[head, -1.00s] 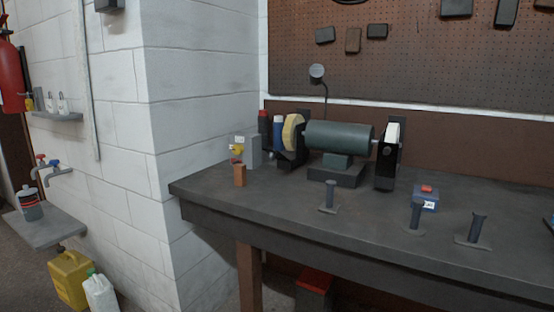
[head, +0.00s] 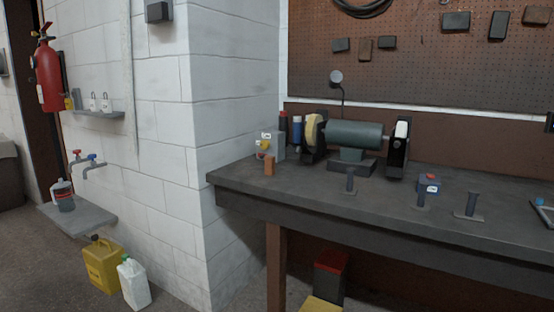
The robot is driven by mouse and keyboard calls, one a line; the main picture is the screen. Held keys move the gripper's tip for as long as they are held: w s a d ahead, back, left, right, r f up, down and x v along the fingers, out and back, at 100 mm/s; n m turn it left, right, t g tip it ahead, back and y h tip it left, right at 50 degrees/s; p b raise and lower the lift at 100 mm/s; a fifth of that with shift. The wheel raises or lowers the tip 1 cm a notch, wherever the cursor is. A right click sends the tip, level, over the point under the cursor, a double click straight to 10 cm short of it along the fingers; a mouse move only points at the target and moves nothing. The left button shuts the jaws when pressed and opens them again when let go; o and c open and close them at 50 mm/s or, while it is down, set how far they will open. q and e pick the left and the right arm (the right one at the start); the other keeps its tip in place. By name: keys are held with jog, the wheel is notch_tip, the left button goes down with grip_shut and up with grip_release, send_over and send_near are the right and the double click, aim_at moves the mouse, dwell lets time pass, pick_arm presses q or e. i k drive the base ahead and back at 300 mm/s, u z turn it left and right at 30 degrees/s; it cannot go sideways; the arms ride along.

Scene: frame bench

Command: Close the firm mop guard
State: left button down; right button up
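A bench polisher with a dark green motor body (head: 354,134) stands on the workbench by the back wall. A yellowish mop wheel (head: 311,131) is on its left end, with a black guard (head: 319,150) around part of it. A white wheel (head: 402,129) shows at its right end inside another black guard (head: 397,153). The yellowish wheel's face is largely exposed. I cannot tell which mop is the firm one, or exactly how far each guard is open. Neither of my grippers is in view.
A white block wall (head: 240,80) stands left. Yellow (head: 102,264) and white (head: 134,282) jugs sit on the floor.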

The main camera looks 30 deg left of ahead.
aim_at(304, 150)
jog(key=u, duration=0.45)
jog(key=i, duration=0.85)
jog(key=u, duration=0.1)
